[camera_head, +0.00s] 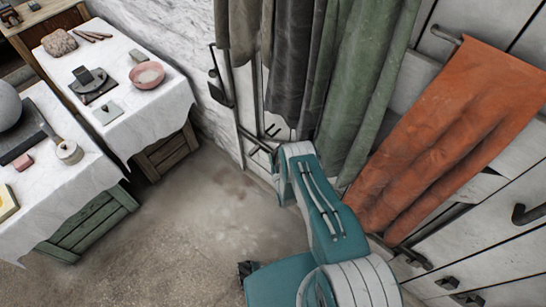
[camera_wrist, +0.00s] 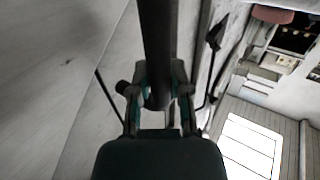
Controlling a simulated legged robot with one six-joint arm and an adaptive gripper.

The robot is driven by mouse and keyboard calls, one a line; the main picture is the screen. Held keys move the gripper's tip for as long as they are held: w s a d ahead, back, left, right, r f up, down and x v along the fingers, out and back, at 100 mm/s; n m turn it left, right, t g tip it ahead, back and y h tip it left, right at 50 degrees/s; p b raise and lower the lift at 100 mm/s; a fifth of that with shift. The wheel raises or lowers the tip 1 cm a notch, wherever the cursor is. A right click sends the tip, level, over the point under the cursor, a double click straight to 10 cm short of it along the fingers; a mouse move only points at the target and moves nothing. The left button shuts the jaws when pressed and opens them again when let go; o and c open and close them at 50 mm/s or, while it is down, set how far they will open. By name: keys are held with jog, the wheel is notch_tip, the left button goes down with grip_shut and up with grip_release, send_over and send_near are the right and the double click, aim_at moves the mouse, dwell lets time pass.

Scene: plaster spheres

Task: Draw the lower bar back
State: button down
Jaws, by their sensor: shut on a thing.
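In the wrist view a dark bar (camera_wrist: 158,45) comes down from the top edge and passes between the two fingers of my gripper (camera_wrist: 158,98). The fingers are shut on it, one on each side. In the head view my teal arm reaches to the pale panelled front by the wall. A thin dark bar (camera_head: 254,141) shows there low on the panel, just left of the arm's end. My gripper is largely hidden by the arm in that view, so the grip itself cannot be seen from there.
A dark upper handle (camera_head: 216,82) sits higher on the panel. Green cloth (camera_head: 362,85) and an orange cloth (camera_head: 455,125) hang close beside my arm. White-covered tables (camera_head: 130,105) with a pink bowl (camera_head: 147,75) stand at left. The floor (camera_head: 190,225) between is clear.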

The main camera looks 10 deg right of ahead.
jog(key=shift+w+a+r, duration=0.1)
jog(key=c, duration=0.8)
grip_release()
jog(key=shift+o, duration=1.2)
jog(key=shift+a, duration=0.2)
jog(key=shift+s+d, duration=0.2)
jog(key=shift+s, duration=0.1)
jog(key=s, duration=1.1)
jog(key=shift+s, duration=0.15)
jog(key=shift+s, duration=0.1)
